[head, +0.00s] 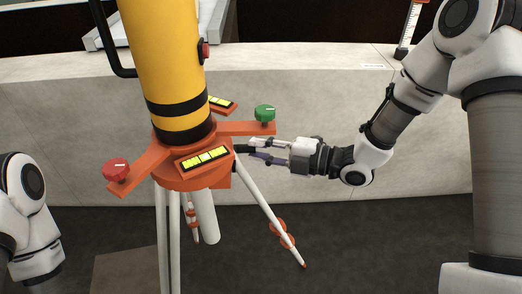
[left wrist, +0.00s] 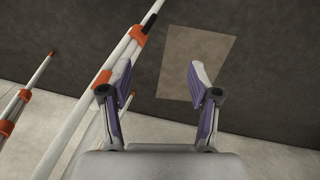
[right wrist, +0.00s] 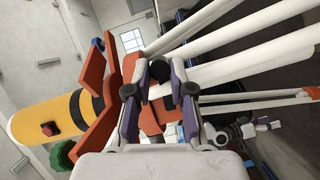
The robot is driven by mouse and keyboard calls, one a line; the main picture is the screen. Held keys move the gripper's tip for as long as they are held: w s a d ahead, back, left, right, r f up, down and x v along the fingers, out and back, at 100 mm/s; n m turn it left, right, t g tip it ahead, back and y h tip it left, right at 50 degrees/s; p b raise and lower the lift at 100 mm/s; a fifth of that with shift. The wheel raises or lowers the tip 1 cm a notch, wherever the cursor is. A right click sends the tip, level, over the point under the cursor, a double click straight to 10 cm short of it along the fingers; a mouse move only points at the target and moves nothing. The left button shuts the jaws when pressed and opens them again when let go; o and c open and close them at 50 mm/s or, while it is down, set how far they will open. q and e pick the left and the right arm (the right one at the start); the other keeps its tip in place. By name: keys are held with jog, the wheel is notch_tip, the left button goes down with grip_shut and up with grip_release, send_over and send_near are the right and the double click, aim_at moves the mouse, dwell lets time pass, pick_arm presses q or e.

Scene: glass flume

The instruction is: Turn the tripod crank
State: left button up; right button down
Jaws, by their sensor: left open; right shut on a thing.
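An orange tripod head (head: 180,172) on white legs carries a yellow cylinder (head: 163,55) with black bands. A short dark crank handle (head: 241,149) sticks out from the right side of the head. My right gripper (head: 254,149) reaches in from the right and is shut on this handle. In the right wrist view, a black rounded part (right wrist: 189,89) shows between the fingers. How much of the crank they cover cannot be told. My left gripper (left wrist: 163,78) is open and empty, with a tripod leg (left wrist: 95,98) to its left. Its fingers are outside the head view.
A red knob (head: 116,169) and a green knob (head: 265,113) stand on arms of the tripod head, with yellow level vials (head: 204,158) near. A pale wall (head: 330,100) runs behind. A brown floor patch (head: 125,270) lies at lower left.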

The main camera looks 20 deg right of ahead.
jog(key=shift+s, duration=0.1)
jog(key=c, duration=1)
grip_release()
jog(key=shift+a, duration=0.15)
jog(key=shift+s+d, duration=0.15)
jog(key=shift+d, duration=0.25)
jog(key=v, duration=1.1)
jog(key=shift+s, duration=0.15)
